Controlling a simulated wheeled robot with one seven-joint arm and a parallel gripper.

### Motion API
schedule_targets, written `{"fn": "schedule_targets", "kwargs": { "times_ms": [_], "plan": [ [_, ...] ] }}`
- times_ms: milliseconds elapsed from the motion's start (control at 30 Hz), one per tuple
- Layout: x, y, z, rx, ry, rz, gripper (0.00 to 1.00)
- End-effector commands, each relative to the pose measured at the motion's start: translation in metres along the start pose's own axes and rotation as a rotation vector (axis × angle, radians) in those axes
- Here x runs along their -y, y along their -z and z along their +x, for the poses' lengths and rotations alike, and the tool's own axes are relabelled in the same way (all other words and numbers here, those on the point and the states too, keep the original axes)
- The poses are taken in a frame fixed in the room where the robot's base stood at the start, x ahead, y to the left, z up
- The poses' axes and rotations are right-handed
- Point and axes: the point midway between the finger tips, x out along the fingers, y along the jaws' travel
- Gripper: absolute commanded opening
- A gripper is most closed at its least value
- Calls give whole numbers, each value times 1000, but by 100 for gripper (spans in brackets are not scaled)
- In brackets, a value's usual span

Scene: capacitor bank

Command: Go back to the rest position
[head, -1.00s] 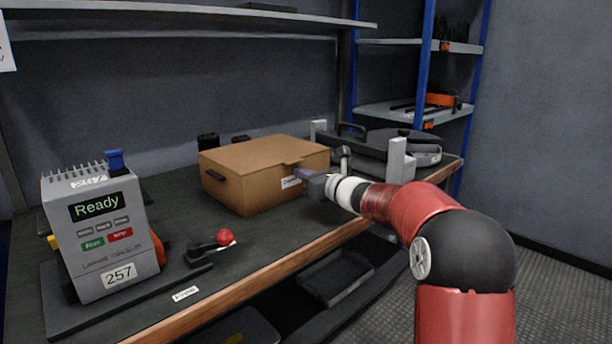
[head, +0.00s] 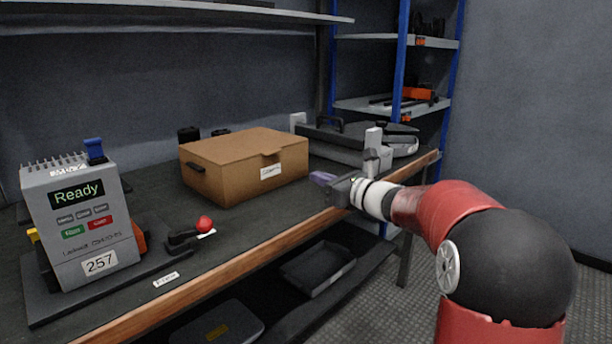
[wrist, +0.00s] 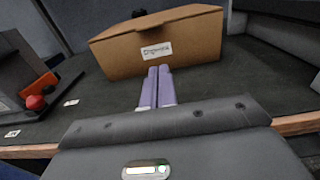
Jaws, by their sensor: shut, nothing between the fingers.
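My gripper (head: 322,179) is at the end of my red arm, over the front part of the bench, to the right of the cardboard box (head: 240,172). In the wrist view its two purple fingers (wrist: 157,88) are side by side, shut and empty, pointing towards the front of the box (wrist: 160,45). The box is closed and carries a white label. From these views I cannot tell the exact gap between fingertips and box, but nothing is held.
A grey device (head: 85,225) reading "Ready" stands at the left of the bench, with a red-knobbed lever (head: 204,224) beside it. A grey case (head: 345,150) lies at the back right. A black tray (head: 318,270) sits below the bench. Blue-posted shelves stand behind.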

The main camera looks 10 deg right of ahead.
Motion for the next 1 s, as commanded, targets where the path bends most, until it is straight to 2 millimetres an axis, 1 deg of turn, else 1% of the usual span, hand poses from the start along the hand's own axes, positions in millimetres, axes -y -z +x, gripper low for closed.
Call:
{"fn": "schedule_targets", "kwargs": {
  "times_ms": [67,133,167,200,267,300,367,400,467,500,567,600,633,700,800,900,1000],
  "plan": [
    [-12,0,-4,-23,-21,-43,0],
    [-36,0,-8,-72,-67,-140,0],
    [-51,1,-11,-102,-97,-203,0],
    [-73,4,-17,-149,-143,-302,0],
    [-109,12,-32,-229,-228,-480,0],
    [-133,18,-44,-283,-294,-613,0],
    [-165,31,-68,-361,-396,-815,0],
    [-183,40,-86,-408,-465,-949,0],
    [-205,54,-114,-474,-574,-1148,0],
    [-217,63,-134,-513,-649,-1278,0],
    [-231,76,-166,-568,-764,-1472,0],
    [-238,84,-186,-600,-842,-1597,0],
    [-241,90,-202,-623,-901,-1687,0],
    [-245,102,-234,-669,-1030,-1878,0],
    [-245,114,-270,-716,-1191,-2093,0],
    [-242,122,-294,-747,-1306,-2234,0],
    [-240,125,-305,-764,-1370,-2304,0]
  ]
}}
